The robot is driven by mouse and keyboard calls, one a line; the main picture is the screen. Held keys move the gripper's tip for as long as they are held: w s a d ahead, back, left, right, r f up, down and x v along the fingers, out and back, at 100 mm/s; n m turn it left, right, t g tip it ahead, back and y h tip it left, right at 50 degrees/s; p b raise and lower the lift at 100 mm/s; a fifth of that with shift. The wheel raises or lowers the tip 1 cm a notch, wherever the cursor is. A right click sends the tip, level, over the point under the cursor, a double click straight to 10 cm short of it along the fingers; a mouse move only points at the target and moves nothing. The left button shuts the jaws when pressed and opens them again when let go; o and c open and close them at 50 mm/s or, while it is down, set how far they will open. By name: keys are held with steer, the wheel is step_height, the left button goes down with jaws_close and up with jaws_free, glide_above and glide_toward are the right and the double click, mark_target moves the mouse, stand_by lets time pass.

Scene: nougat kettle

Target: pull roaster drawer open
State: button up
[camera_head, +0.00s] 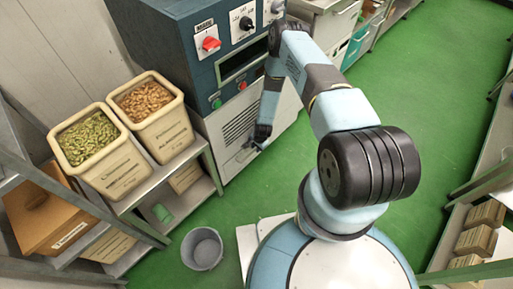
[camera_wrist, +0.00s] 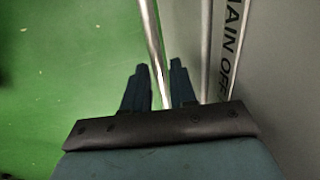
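The roaster (camera_head: 215,60) is a dark blue-grey cabinet with a lighter grey lower front (camera_head: 232,110) at the upper middle of the head view. My gripper (camera_head: 256,144) is low in front of that lower front. In the wrist view, a thin shiny metal bar (camera_wrist: 153,42), apparently the drawer handle, runs down between the two dark fingers of my gripper (camera_wrist: 158,88). The fingers are apart, with small gaps seen beside the bar. A grey front with black lettering is right of the bar. The drawer's outline and the handle are hard to make out in the head view.
Two bins of nuts (camera_head: 90,140) stand on the metal shelf (camera_head: 165,172) left of the roaster. A grey bucket (camera_head: 202,249) stands on the green floor near my base. The floor (camera_head: 425,100) to the right is clear. Shelves with boxes (camera_head: 475,240) line the right edge.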

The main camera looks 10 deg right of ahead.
jaws_close()
stand_by(0.4)
